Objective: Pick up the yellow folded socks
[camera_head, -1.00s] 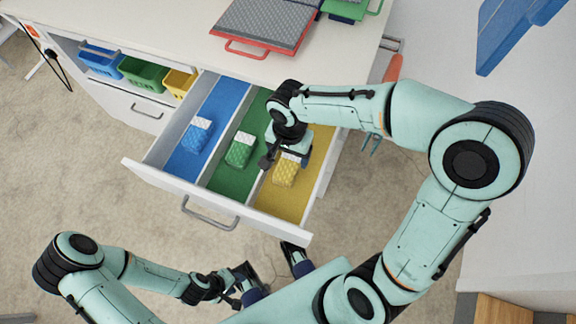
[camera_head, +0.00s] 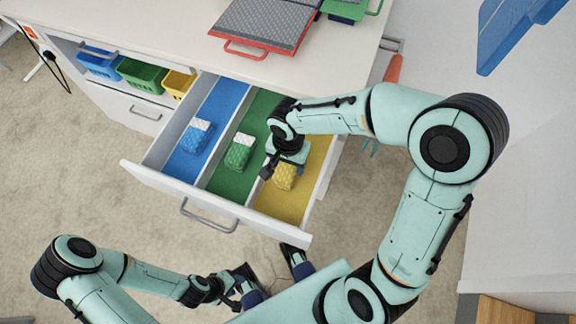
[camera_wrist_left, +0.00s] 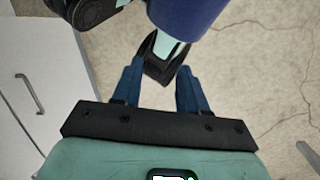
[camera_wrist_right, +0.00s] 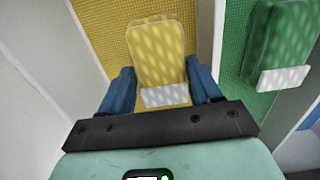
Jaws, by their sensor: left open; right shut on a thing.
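The yellow folded socks (camera_head: 284,177) are in the yellow compartment of the open drawer, partly hidden by my right gripper in the head view. In the right wrist view the socks (camera_wrist_right: 160,52), with a white band, sit between the blue fingers of my right gripper (camera_wrist_right: 160,88), which is shut on them. I cannot tell whether they are clear of the drawer floor. My left gripper (camera_wrist_left: 160,88) is open and empty, low in front of the drawer; it also shows in the head view (camera_head: 243,284).
Green socks (camera_head: 240,153) lie in the green compartment and blue socks (camera_head: 197,136) in the blue one. White dividers separate them. Blue, green and yellow baskets (camera_head: 142,76) stand on a shelf at left. A red-framed grey tray (camera_head: 265,25) lies on the white counter above the drawer.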

